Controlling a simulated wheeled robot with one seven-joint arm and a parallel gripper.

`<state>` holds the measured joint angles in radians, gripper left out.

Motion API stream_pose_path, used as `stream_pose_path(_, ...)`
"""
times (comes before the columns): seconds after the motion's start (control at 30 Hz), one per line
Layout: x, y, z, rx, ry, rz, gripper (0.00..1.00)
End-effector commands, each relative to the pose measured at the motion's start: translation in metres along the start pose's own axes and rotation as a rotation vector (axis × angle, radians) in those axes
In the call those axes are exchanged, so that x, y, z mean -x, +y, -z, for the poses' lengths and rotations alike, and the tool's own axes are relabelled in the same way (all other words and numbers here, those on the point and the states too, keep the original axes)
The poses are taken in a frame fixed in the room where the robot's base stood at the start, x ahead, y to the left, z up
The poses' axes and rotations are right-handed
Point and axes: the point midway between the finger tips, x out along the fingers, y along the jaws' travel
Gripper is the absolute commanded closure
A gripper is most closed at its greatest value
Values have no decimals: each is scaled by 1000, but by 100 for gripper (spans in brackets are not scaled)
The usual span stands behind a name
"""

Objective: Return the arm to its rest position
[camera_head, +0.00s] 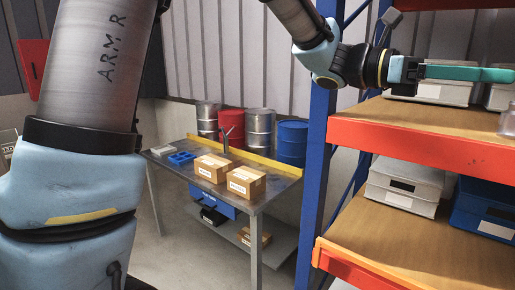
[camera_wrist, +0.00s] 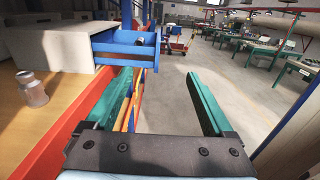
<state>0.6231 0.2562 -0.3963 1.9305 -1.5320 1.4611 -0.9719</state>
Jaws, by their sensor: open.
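My gripper (camera_head: 505,75) is at the upper right of the head view, its teal fingers pointing right, in front of the shelf rack. In the wrist view the two fingers of my gripper (camera_wrist: 158,82) are spread apart with nothing between them. The left finger runs close beside the orange shelf edge (camera_wrist: 75,120); I cannot tell the exact gap. The right finger is over open floor. My arm is bent, with its large upper links filling the left of the head view.
A small clear jar (camera_wrist: 32,90) stands on the shelf board, near a grey box (camera_wrist: 50,45) and a blue bin (camera_wrist: 125,45). The rack's blue post (camera_head: 317,140) stands below my wrist. A metal table (camera_head: 215,180) with cardboard boxes (camera_head: 246,182) stands behind. Open floor (camera_wrist: 235,80) lies right.

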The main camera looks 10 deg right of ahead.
Motion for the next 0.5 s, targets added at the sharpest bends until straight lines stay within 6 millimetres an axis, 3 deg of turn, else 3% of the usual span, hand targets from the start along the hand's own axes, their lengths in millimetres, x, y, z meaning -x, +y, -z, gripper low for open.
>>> stream_pose_path(0.33,32,2,45,-55,163,-61,13)
stream_pose_path(0.5,61,0,80,-97,295,-97,13)
